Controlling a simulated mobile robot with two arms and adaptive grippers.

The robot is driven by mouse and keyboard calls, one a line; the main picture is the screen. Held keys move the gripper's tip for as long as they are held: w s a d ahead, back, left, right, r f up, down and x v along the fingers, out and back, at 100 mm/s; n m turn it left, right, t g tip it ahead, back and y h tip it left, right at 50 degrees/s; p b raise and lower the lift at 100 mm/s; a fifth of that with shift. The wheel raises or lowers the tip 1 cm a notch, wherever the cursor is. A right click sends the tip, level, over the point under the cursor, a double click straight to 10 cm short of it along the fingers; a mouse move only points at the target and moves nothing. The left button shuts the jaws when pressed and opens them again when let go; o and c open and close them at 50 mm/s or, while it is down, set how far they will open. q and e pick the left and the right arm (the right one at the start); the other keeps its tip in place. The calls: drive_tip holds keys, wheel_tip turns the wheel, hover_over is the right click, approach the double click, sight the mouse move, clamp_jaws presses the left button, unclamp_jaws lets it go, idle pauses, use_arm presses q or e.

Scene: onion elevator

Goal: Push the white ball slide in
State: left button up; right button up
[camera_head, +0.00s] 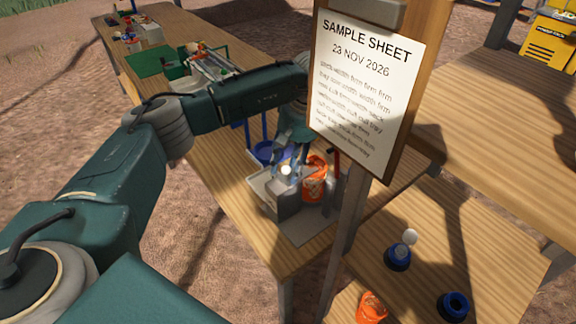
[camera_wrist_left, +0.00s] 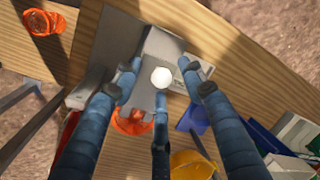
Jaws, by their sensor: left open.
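A white ball (camera_head: 286,169) shows at a grey and white box-like device (camera_head: 266,193) on the long wooden table. In the left wrist view the ball (camera_wrist_left: 161,77) appears over a grey sloping piece (camera_wrist_left: 146,93), which may be the slide. My left gripper (camera_head: 285,163) points down over the device. Its blue fingers are open, with two fingertips on either side of the ball and a third close to it. I cannot tell whether any finger touches the ball or the slide. My right gripper is in neither view.
An orange container (camera_head: 315,182) stands close beside the device. A wooden board with a sample sheet (camera_head: 366,90) rises to the right on a post.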

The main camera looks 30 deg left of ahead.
use_arm(q)
drive_tip(key=shift+r+p, duration=1.65)
drive_tip(key=shift+r, duration=1.35)
